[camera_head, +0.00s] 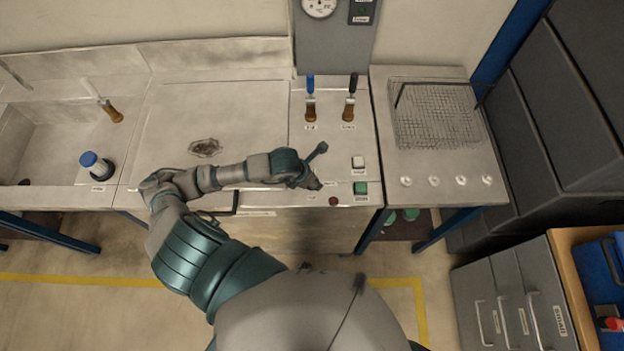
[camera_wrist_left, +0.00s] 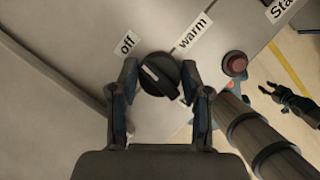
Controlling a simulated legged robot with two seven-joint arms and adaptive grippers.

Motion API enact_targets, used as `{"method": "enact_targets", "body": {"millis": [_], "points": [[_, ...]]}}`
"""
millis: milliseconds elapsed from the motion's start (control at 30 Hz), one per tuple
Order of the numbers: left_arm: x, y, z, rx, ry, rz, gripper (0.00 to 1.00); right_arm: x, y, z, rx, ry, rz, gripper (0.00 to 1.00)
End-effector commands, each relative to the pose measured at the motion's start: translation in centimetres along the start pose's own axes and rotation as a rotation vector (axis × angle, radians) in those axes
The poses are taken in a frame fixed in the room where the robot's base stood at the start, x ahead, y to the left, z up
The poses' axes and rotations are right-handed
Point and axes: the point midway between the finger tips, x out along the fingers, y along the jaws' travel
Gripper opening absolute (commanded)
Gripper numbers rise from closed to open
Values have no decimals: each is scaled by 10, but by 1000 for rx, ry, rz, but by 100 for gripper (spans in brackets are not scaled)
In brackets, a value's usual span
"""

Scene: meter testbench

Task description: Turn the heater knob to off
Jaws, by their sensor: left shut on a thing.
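The heater knob (camera_wrist_left: 158,74) is round and black with a white pointer line, on the metal panel in the left wrist view. Its line slants to the upper left, on the side of the "off" label (camera_wrist_left: 127,43); the "warm" label (camera_wrist_left: 193,31) is at upper right. My left gripper (camera_wrist_left: 160,80) is shut on the knob, one finger on each side. In the head view my left gripper (camera_head: 312,172) is at the bench's front panel and the knob is hidden by it. My right gripper (camera_wrist_left: 288,100) shows small at the right of the wrist view, fingers apart and empty.
A dark red button (camera_head: 333,201), a green switch (camera_head: 360,188) and a white switch (camera_head: 358,162) are right of my left gripper. Blue and black tap handles (camera_head: 352,84) stand behind. A wire basket (camera_head: 435,115) is farther right.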

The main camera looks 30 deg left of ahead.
Motion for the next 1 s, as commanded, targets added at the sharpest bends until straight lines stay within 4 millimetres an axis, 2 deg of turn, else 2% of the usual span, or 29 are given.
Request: {"method": "enact_targets", "body": {"millis": [300, 833, 867, 933, 1000], "points": [[2, -1, -3, -106, 9, 45, 12, 7, -1, 1, 0, -1, -1, 40], [2, -1, -4, -126, 13, 52, 12, 8, -5, 0, 1, 0, -6, 40], [2, -1, -4, -126, 13, 52, 52, 8, -5, 0, 1, 0, -6, 40], [2, -1, -3, -125, 12, 51, 70, 8, -5, 0, 1, 0, -6, 40], [2, -1, -3, -125, 10, 51, 73, 8, -5, 0, 1, 0, -5, 40]]}}
